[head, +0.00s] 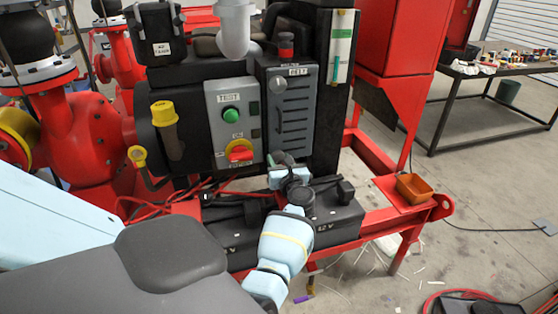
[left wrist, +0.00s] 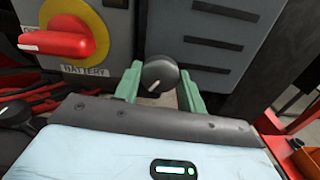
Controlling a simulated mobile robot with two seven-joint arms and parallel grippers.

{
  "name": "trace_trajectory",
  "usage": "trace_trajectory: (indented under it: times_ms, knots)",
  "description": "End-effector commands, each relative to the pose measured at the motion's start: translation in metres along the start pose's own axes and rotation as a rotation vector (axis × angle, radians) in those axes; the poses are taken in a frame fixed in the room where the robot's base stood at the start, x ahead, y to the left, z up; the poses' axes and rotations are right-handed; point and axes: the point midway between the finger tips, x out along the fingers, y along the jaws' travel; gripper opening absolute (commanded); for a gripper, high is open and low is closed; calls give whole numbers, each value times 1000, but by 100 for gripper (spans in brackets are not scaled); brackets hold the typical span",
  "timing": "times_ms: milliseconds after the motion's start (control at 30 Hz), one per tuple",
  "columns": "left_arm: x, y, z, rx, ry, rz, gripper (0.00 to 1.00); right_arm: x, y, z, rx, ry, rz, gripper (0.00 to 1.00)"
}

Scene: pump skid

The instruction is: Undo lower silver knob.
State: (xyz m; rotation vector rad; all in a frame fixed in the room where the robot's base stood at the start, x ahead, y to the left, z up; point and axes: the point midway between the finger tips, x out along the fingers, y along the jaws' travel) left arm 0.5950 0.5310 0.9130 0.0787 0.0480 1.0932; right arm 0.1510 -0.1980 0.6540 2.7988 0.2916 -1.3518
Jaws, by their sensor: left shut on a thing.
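The grey louvred door (head: 292,115) has a silver knob (head: 278,86) near its top. The lower knob (left wrist: 158,74) shows in the left wrist view as a dark round knob with a pale pointer mark, at the door's bottom edge. My left gripper (left wrist: 160,85) has its green fingers on either side of this knob and is shut on it. In the head view my left gripper (head: 284,161) is at the door's lower edge, and its hand and wrist cover most of the lower knob. My right gripper is not in view.
A red and yellow battery switch (head: 239,152) sits just left of the gripper. Black batteries (head: 336,216) and red cables lie below it. A brown tray (head: 414,188) is on the red frame at right. A workbench (head: 500,70) stands farther back.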

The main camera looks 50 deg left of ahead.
Motion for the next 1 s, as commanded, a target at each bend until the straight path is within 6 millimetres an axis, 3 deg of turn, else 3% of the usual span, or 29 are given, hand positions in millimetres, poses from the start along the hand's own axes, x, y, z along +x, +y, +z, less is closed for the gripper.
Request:
trace_trajectory:
  times_ms: [633, 667, 800, 1000]
  knots:
    - [0, 0, -1, 63, 1, 0, 18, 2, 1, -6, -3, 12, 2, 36]
    - [0, 0, -1, 63, 1, 0, 43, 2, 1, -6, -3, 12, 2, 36]
    - [0, 0, -1, 62, 1, 0, 61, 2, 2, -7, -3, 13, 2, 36]
    - [0, 0, 0, 62, 0, 0, 62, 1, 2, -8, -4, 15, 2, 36]
